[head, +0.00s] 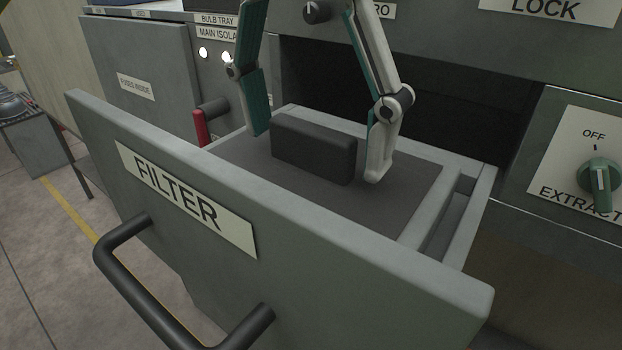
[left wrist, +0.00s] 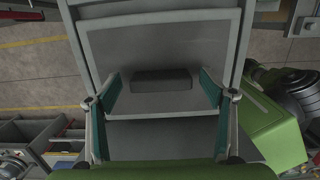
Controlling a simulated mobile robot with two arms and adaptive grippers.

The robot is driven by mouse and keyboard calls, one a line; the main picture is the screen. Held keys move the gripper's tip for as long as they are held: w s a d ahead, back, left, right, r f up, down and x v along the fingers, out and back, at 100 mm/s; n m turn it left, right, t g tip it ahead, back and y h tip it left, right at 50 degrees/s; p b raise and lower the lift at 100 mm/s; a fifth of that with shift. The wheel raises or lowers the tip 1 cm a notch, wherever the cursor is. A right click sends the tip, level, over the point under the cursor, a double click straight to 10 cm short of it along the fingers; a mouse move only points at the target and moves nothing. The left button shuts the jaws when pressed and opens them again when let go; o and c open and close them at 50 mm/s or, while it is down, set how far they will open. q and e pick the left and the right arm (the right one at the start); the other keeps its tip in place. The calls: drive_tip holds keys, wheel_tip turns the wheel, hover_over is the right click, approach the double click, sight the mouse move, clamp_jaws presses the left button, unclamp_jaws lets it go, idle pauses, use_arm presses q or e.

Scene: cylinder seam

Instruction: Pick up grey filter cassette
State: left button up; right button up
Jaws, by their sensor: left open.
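The grey filter cassette (head: 313,149) is a dark block lying in the open drawer labelled FILTER (head: 185,190). In the left wrist view the cassette (left wrist: 161,79) lies crosswise near the middle, between the fingers. My left gripper (head: 318,155) is open, with one finger beyond each end of the cassette. In the head view its right fingertip is close to the cassette's right end; I cannot tell if it touches. The left gripper also shows in the left wrist view (left wrist: 161,82). My right gripper is not in view.
The drawer's front panel carries a black bar handle (head: 160,295). A red-handled lever (head: 201,127) is left of the drawer, below the MAIN ISOLATOR label. A green EXTRACT knob (head: 599,177) is on the right panel. The drawer floor around the cassette is clear.

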use_arm(q)
drive_tip(key=shift+f, duration=0.15)
drive_tip(key=shift+s, duration=0.1)
drive_tip(key=c, duration=1.9)
drive_tip(key=shift+c, duration=0.3)
